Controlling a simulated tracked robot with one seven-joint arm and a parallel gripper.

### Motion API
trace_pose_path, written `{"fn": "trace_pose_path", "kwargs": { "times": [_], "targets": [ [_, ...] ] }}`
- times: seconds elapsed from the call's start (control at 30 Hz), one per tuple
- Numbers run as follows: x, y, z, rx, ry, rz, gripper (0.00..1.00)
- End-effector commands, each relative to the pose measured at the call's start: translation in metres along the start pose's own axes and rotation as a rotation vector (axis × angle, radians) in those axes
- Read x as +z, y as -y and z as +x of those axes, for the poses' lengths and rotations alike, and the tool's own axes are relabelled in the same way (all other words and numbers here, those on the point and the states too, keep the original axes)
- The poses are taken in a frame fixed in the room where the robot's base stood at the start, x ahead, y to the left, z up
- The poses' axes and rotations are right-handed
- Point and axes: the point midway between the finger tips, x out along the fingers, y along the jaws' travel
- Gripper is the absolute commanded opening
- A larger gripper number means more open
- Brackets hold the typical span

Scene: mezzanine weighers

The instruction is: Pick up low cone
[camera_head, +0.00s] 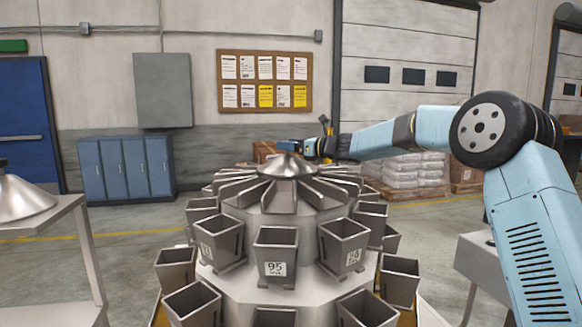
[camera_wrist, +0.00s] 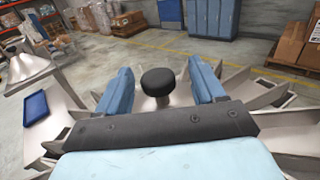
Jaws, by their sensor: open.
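The low cone (camera_head: 287,167) is a shallow, shiny metal cone at the top centre of the large weigher. In the wrist view a black round knob (camera_wrist: 158,82) on a short stem stands between my fingers, with pale metal of the cone (camera_wrist: 180,96) below it. My gripper (camera_head: 290,146) is open, just above the cone in the head view. One blue finger is on each side of the knob, with gaps visible. Most of the cone is hidden by my gripper in the wrist view. I cannot tell whether anything touches.
Metal troughs (camera_head: 234,190) radiate around the cone, with several buckets (camera_head: 275,250) below. A taller cone (camera_head: 22,196) stands on a metal table (camera_head: 40,217) at left. A blue tray (camera_wrist: 35,106) lies beside it. Blue lockers (camera_head: 125,167) stand by the far wall.

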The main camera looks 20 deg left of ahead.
Motion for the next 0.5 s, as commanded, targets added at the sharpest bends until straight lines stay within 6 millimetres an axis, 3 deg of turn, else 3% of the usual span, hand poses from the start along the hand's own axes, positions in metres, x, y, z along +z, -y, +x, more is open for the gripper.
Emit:
{"fn": "trace_pose_path", "kwargs": {
  "times": [0.1,0.37,0.5],
  "targets": [
    [-0.0004,0.0000,0.0098,0.000,0.000,0.000,0.69],
    [-0.0002,0.0004,0.0113,-0.001,0.000,0.001,0.69],
    [-0.0002,0.0005,0.0111,-0.001,0.000,0.001,0.56]
  ]
}}
